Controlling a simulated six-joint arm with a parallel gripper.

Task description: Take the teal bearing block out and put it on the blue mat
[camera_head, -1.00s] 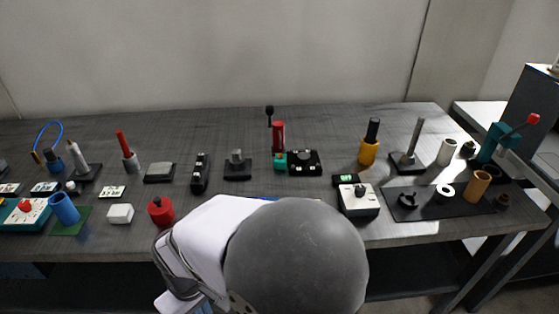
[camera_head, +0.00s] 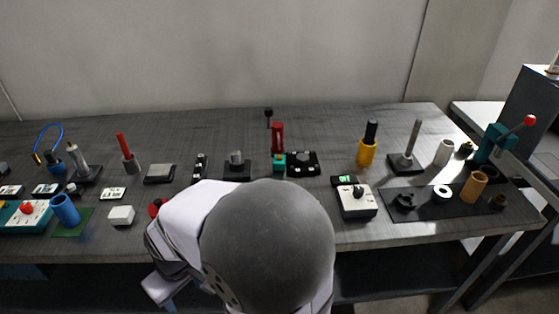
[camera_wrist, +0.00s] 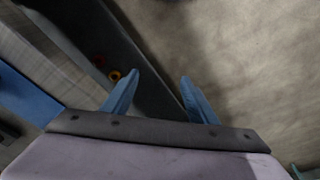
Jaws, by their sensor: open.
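A small teal block (camera_head: 279,161), which looks like the bearing block, sits at the foot of a red upright tool (camera_head: 277,137) at the back middle of the table. Whether the tool grips it is too small to tell. In the wrist view, a flat blue surface at the left (camera_wrist: 28,92) looks like the blue mat; in the head view my arm hides that spot. My gripper (camera_wrist: 159,77) is open and empty, its two blue fingers apart over the floor beside the table's front edge. In the head view my arm hides it.
A black fixture (camera_head: 303,163) stands right beside the teal block. A white box with a knob (camera_head: 356,202) is at the front, right of my arm. A dark tray (camera_head: 425,208) with several parts lies at the right. A red knob (camera_head: 155,208) is partly hidden by my arm.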

